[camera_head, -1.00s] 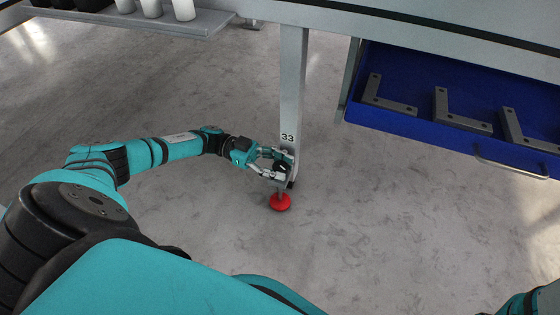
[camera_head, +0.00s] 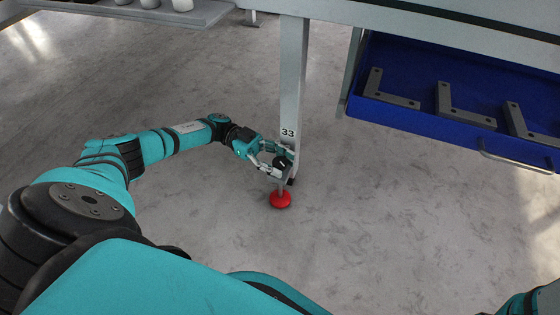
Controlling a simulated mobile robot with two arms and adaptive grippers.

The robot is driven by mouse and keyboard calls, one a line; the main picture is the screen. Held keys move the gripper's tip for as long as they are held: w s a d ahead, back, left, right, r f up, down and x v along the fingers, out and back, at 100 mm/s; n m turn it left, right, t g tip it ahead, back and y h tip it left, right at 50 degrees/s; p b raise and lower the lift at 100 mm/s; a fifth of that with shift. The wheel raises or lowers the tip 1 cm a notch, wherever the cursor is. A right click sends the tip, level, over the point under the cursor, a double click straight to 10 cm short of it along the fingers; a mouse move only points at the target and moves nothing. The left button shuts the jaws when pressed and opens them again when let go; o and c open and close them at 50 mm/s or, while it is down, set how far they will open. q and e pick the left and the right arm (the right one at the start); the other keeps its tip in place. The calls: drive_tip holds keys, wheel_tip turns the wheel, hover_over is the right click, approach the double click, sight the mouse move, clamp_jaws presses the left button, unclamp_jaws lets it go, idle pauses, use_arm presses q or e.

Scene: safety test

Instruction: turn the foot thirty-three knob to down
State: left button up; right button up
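The table leg (camera_head: 292,80) carries a label "33" (camera_head: 288,132) near its lower end. A dark knob (camera_head: 282,163) sits below the label, partly hidden by gripper fingers. A red round foot (camera_head: 280,200) on a short stem rests on the floor under the leg. My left gripper (camera_head: 281,160) is at the knob from the left, with one finger above it and one below it. The fingers are around the knob, but I cannot tell whether they press on it. My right gripper is out of view; only a piece of my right arm shows at the lower right corner.
A blue drawer (camera_head: 425,121) with several grey angle brackets (camera_head: 388,92) stands open at the right, with a metal handle (camera_head: 515,160). A grey shelf (camera_head: 150,13) with white cups (camera_head: 183,4) is at the top left. The floor (camera_head: 400,220) around the foot is clear.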

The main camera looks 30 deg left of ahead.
use_arm(q)
drive_tip(key=shift+o, duration=1.3)
drive_tip(key=shift+r+t, duration=0.1)
drive_tip(key=shift+t, duration=0.2)
